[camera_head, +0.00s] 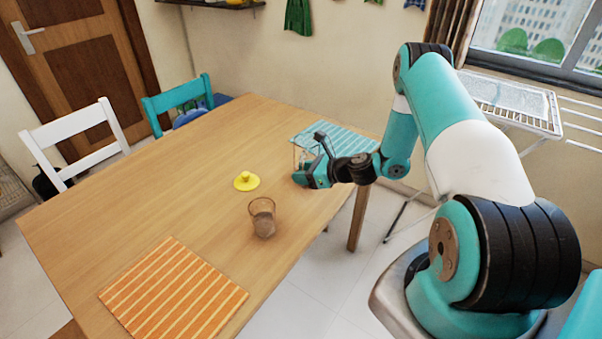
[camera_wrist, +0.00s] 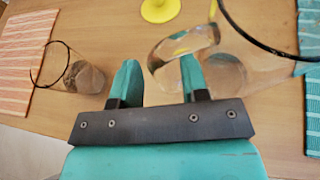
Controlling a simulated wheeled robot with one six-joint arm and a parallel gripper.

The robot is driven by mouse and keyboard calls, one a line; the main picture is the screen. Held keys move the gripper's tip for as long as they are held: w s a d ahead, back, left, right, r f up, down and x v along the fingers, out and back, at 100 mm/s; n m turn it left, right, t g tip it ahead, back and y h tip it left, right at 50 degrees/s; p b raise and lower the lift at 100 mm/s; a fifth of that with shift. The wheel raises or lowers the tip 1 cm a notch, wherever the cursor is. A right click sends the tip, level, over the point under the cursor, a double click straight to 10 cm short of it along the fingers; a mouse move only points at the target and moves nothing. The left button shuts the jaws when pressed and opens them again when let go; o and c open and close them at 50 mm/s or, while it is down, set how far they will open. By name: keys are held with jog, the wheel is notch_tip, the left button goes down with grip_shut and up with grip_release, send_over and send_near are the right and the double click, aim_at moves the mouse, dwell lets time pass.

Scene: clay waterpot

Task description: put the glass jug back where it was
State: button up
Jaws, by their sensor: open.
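The clear glass jug (camera_wrist: 226,74) stands upright on the table, mostly hidden behind my gripper in the head view, where a bit of its glass (camera_head: 299,156) shows. In the wrist view its dark rim is at the upper right, and a clear curved glass part, which looks like its handle (camera_wrist: 172,48), lies by the right finger and in front of the gap. My gripper (camera_head: 309,160) is open at the jug; its two fingers (camera_wrist: 160,82) are spread apart with nothing clamped. I cannot tell whether the right finger touches the glass.
A glass tumbler with brown contents (camera_head: 263,224) stands on the table (camera_head: 150,190). A yellow lid-like piece (camera_head: 246,182) lies behind it. A teal striped mat (camera_head: 350,141) lies behind my gripper; an orange striped mat (camera_head: 172,295) lies at the near left. The table's left half is clear.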

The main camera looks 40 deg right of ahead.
jog(key=b+v, duration=0.2)
jog(key=v, duration=0.9)
jog(key=s+a+r+n+g+y, duration=0.15)
jog(key=a+r+n+g, duration=0.25)
jog(key=a+r+n, duration=0.45)
jog(key=s+a+r+n+g, duration=0.2)
jog(key=a+r+n+g, duration=0.3)
jog(key=a+n, duration=0.65)
jog(key=s+a+r+n+h, duration=0.1)
jog(key=s+a+r+n, duration=0.2)
jog(key=s+n, duration=0.2)
jog(key=s+a+r+n+g+h, duration=0.1)
jog(key=s+a+r+n+h, duration=0.1)
jog(key=s+n, duration=0.4)
jog(key=s+a+r+n+g+h, duration=0.1)
jog(key=s+a+r+n, duration=0.3)
jog(key=s+r+n, duration=0.1)
jog(key=s+n, duration=0.1)
jog(key=s, duration=0.1)
jog(key=shift+s+a, duration=0.3)
jog(key=shift+a, duration=0.05)
jog(key=shift+r, duration=0.1)
